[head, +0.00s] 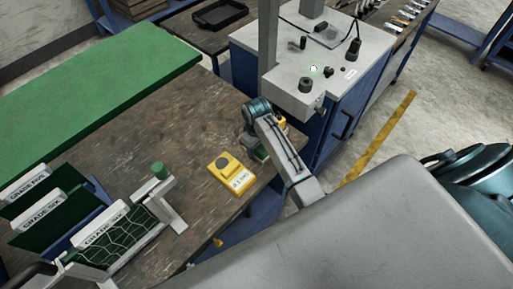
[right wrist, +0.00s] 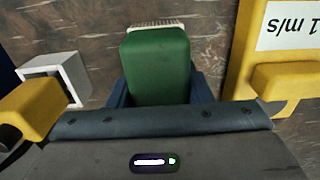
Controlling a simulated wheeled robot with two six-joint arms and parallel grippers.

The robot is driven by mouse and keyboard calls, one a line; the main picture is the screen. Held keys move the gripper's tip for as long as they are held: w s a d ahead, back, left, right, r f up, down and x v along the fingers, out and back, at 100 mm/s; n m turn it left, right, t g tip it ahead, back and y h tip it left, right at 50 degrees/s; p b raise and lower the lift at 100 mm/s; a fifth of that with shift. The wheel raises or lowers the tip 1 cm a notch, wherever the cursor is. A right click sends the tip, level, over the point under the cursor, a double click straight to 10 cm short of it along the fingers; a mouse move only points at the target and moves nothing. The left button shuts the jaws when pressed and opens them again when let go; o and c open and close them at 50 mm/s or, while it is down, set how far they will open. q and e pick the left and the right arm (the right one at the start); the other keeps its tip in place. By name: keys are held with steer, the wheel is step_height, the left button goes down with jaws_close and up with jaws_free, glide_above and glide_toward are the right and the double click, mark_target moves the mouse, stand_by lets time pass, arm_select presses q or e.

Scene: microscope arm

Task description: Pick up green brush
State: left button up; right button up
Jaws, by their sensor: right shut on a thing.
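The green brush (right wrist: 158,65) is in the middle of the right wrist view, a rounded green block with pale bristles along its far edge. My right gripper (right wrist: 158,95) is shut on it, with dark blue jaw parts on both sides of the block. In the head view the right gripper (head: 268,142) is low over the right edge of the brown bench, and a small green part of the brush (head: 261,154) shows beside it; the arm hides the rest. I cannot tell whether the brush touches the bench. My left gripper is not in view.
A yellow device (head: 232,173) with a white label lies left of the gripper on the worn bench (head: 140,100). A green cylinder (head: 160,169) and labelled green panels (head: 48,210) stand at the left. A grey-topped blue cabinet (head: 365,60) stands behind the gripper.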

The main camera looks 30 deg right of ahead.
steer(key=shift+r+b, duration=0.5)
steer(key=shift+r, duration=0.15)
steer(key=shift+w+r+b, duration=0.1)
steer(key=shift+r+b, duration=0.4)
steer(key=shift+r, duration=0.2)
steer(key=s, duration=0.2)
steer(key=s+d+b, duration=0.1)
steer(key=s, duration=0.2)
steer(key=s+b, duration=0.1)
steer(key=s, duration=0.1)
steer(key=shift+s+d+r, duration=0.2)
steer(key=shift+s+r, duration=0.1)
steer(key=shift+s, duration=0.05)
steer(key=s+d+r, duration=0.1)
steer(key=s, duration=0.7)
steer(key=shift+s+d+r, duration=0.15)
steer(key=shift+d+r, duration=0.05)
